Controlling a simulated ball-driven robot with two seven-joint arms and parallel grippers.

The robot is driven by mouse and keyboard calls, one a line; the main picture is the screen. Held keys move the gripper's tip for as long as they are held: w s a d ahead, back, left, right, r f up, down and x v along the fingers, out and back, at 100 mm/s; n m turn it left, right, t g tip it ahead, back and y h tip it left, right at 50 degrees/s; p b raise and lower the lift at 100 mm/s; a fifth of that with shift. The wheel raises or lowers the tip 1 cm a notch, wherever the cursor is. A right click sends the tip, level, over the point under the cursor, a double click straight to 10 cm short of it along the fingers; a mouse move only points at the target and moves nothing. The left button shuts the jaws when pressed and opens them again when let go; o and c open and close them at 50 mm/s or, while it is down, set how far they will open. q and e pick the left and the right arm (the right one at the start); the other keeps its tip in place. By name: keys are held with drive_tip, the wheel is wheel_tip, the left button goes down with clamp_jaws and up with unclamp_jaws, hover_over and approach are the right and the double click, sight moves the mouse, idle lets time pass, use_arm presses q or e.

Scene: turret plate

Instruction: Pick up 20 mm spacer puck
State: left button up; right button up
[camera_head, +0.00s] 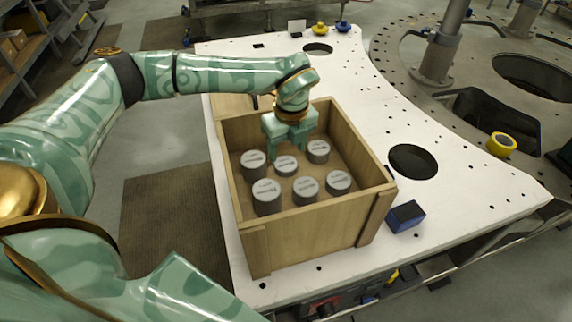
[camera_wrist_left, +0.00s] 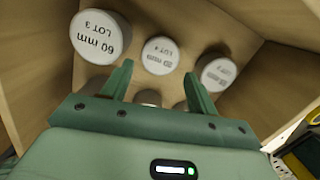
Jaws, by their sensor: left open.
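A wooden crate (camera_head: 250,222) holds several grey pucks with pale labelled tops in two rows. The short puck in the middle of the back row (camera_head: 286,166) looks like the 20 mm spacer puck, though its label is too small to read there. In the left wrist view a middle puck (camera_wrist_left: 160,56) has a label that seems to read 20 mm, beyond the fingertips. A larger puck there (camera_wrist_left: 100,36) reads 60 mm. My left gripper (camera_head: 288,154) is open and empty, reaching down into the crate above the back row. My right gripper is not in view.
The crate walls rise around the pucks and the gripper. A blue block (camera_head: 405,217) lies right of the crate on the white plate (camera_head: 440,185), which has a large round hole (camera_head: 413,161). A yellow roll (camera_head: 501,144) lies farther right.

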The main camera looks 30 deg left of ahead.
sight(286, 163)
use_arm(q)
drive_tip(key=f, duration=0.5)
drive_tip(key=shift+w+a+f+p, duration=0.1)
drive_tip(key=shift+w+a+p, duration=0.15)
drive_tip(key=shift+a+p, duration=0.05)
drive_tip(key=c, duration=0.7)
